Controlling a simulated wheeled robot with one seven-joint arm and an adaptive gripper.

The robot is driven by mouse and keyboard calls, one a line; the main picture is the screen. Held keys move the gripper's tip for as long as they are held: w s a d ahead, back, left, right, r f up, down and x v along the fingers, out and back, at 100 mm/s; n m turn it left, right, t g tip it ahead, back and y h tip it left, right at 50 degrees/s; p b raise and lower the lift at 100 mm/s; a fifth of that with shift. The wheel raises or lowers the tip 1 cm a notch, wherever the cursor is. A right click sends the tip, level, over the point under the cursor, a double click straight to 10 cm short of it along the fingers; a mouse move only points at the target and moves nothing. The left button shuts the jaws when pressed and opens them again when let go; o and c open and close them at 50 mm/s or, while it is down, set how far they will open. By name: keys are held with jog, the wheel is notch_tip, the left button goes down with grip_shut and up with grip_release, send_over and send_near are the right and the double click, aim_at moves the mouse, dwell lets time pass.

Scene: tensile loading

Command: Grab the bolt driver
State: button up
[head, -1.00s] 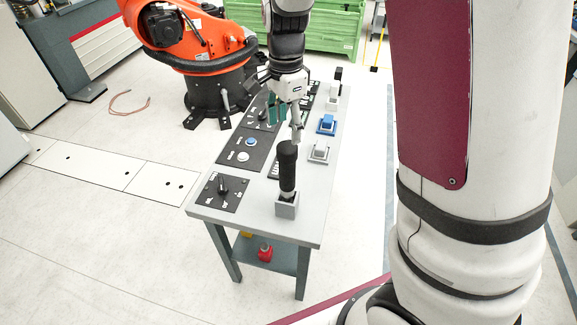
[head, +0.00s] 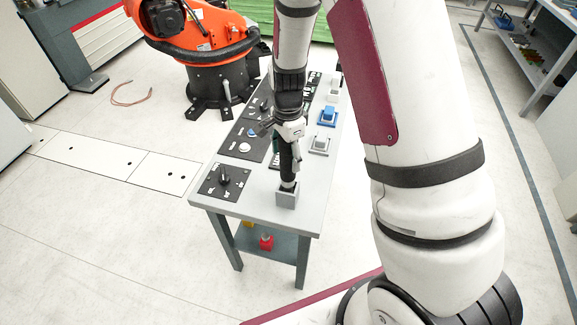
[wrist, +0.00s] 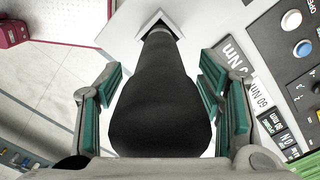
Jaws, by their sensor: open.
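The bolt driver (head: 288,179) has a thick black handle and stands upright in a grey block holder (head: 287,198) at the table's near end. In the wrist view, the driver's black handle (wrist: 160,100) fills the space between the teal-padded fingers. My gripper (head: 289,158) is open around the handle, with one finger on each side. In the wrist view, my gripper (wrist: 160,88) shows gaps between handle and pads. In the head view the gripper hides the handle's upper part.
The grey table (head: 303,215) carries a black knob panel (head: 224,180), a button panel and blue (head: 327,115) and grey (head: 320,144) pieces in holders. A red item (head: 266,242) sits on the lower shelf. An orange robot (head: 200,30) stands behind the table.

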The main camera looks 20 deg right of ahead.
jog(key=shift+f, duration=0.2)
grip_shut()
jog(key=shift+w+r, duration=0.1)
jog(key=shift+r, duration=0.05)
